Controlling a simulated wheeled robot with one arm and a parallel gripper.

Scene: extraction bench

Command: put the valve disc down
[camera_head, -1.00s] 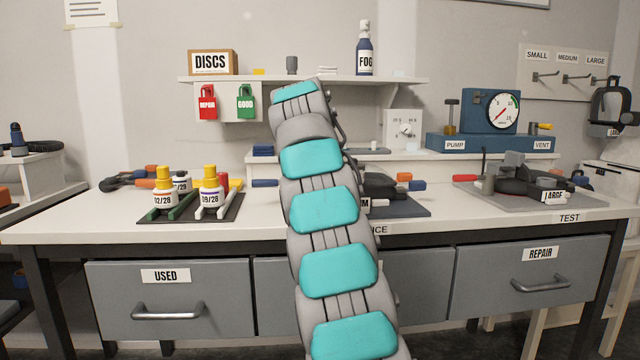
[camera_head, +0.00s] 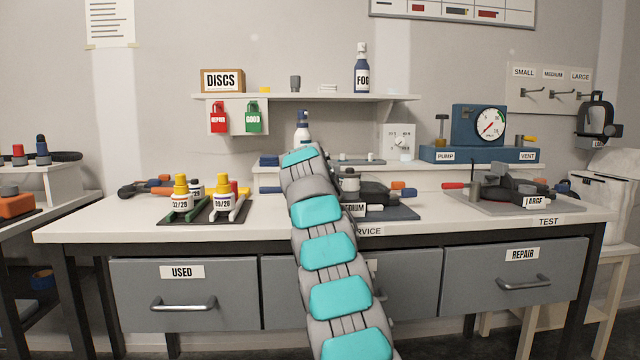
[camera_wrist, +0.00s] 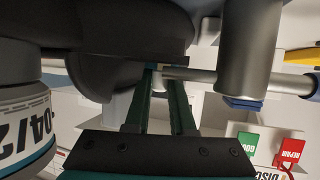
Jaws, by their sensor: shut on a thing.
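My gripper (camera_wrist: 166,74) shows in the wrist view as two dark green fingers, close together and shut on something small. The valve disc itself cannot be made out clearly between the fingertips. A large dark part lies just beyond the fingertips, with a metal rod (camera_wrist: 205,76) and a grey cylinder (camera_wrist: 250,45) to their right. In the head view my arm hides the gripper. Behind the arm, a mask labelled MEDIUM (camera_head: 375,191) sits on the service mat (camera_head: 400,212). The DISCS box (camera_head: 222,80) stands on the upper shelf.
Dated bottles stand on a dark tray (camera_head: 208,218) at the left. A labelled bottle (camera_wrist: 22,125) is close at the left in the wrist view. The LARGE mask (camera_head: 515,185) is on the TEST mat (camera_head: 480,204). The front edge of the bench (camera_head: 130,230) is clear at the left.

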